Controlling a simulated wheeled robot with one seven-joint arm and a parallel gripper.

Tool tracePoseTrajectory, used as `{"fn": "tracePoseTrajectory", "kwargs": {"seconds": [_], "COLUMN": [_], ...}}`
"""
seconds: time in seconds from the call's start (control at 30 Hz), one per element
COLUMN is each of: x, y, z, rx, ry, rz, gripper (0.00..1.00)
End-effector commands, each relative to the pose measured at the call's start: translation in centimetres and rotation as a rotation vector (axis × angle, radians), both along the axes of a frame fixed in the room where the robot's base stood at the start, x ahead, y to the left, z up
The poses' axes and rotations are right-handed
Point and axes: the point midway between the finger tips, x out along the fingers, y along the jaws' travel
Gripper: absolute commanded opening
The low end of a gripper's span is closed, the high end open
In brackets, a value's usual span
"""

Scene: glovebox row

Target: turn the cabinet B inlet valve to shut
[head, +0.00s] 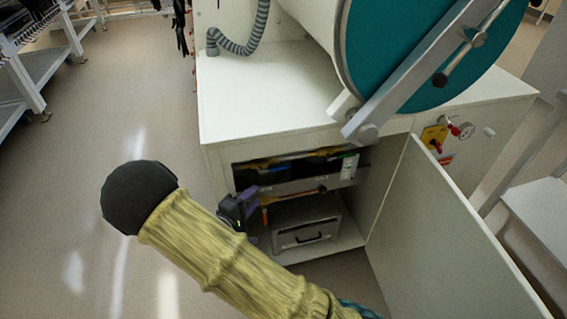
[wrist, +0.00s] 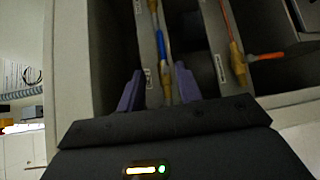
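My gripper (head: 238,204) is at the left side of the open cabinet bay in the head view. Its two purple fingers (wrist: 158,88) are apart in the wrist view, with a brass-ended pipe (wrist: 167,84) showing between them; contact cannot be told. A blue lever or sleeve (wrist: 160,42) lies along this pipe, just beyond the fingertips. On a second, orange pipe (wrist: 227,22) to the right, a red-orange lever (wrist: 266,57) stands crosswise from a brass valve body (wrist: 238,62). Small labels sit by both pipes but are unreadable, so I cannot tell which valve is the B inlet.
The open cabinet door (head: 440,235) stands to the right of the bay. A grey box with a handle (head: 306,233) sits low inside. A large teal round door (head: 425,50) hangs above. The floor at left is clear.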

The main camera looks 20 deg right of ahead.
Motion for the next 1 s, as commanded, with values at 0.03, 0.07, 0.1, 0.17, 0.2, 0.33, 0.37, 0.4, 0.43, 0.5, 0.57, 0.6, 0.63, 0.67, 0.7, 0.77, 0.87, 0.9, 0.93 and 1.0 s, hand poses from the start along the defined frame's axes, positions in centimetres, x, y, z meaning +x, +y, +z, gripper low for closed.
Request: {"fn": "tracePoseTrajectory", "kwargs": {"seconds": [0.03,0.07,0.1,0.17,0.2,0.33,0.37,0.4,0.43,0.5,0.57,0.6,0.63,0.67,0.7,0.77,0.87,0.9,0.93,1.0], "x": [0.0,0.0,0.0,0.1,0.2,0.9,1.1,1.5,1.8,2.6,3.4,3.8,4.2,4.6,5.1,5.8,7.0,7.5,7.9,8.8], "y": [0.0,0.0,0.0,-0.1,-0.2,-0.9,-1.2,-1.6,-1.9,-2.8,-3.5,-4.0,-4.4,-4.8,-5.3,-6.0,-7.3,-7.8,-8.1,-9.0], "z": [-0.1,-0.1,-0.1,-0.1,-0.1,-0.3,-0.4,-0.5,-0.6,-0.8,-1.0,-1.1,-1.1,-1.2,-1.3,-1.5,-1.7,-1.8,-1.9,-2.1], "rx": [0.001,0.001,0.002,0.003,0.003,0.004,0.004,0.004,0.004,0.004,0.004,0.004,0.004,0.004,0.005,0.005,0.005,0.005,0.005,0.005], "ry": [0.0,0.0,0.001,0.0,0.0,-0.001,-0.001,-0.001,-0.001,-0.002,-0.002,-0.002,-0.001,-0.001,-0.001,-0.001,-0.001,-0.002,-0.002,-0.001], "rz": [0.0,0.0,0.001,-0.001,-0.001,-0.003,-0.002,-0.003,-0.003,-0.003,-0.003,-0.003,-0.003,-0.004,-0.003,-0.003,-0.004,-0.002,-0.002,-0.002], "gripper": [0.35,0.35,0.35,0.35,0.35,0.35,0.35,0.35,0.35,0.35,0.35,0.35,0.35,0.35,0.35,0.35,0.35,0.35,0.35,0.35]}}
